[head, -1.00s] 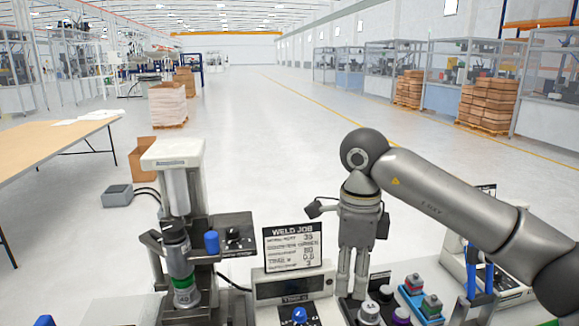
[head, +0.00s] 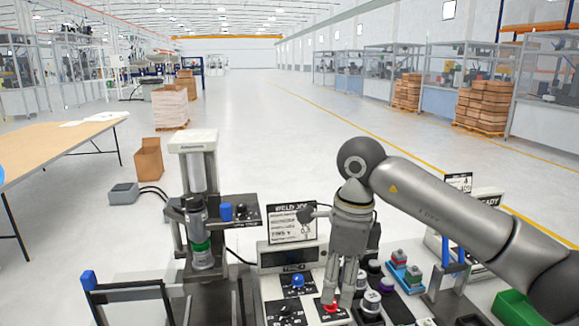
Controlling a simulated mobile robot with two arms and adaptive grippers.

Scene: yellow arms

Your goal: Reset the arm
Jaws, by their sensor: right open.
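My right arm is grey and comes in from the right in the head view. Its gripper (head: 339,296) points down over the control panel (head: 283,313) at the front. My left gripper is not in view.
A press-like machine (head: 195,165) stands left of the gripper. A weld job sign (head: 292,222) stands behind the panel. Coloured parts (head: 413,275) sit to the right, near a green bin (head: 515,308). A wooden table (head: 45,150) is at the left.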

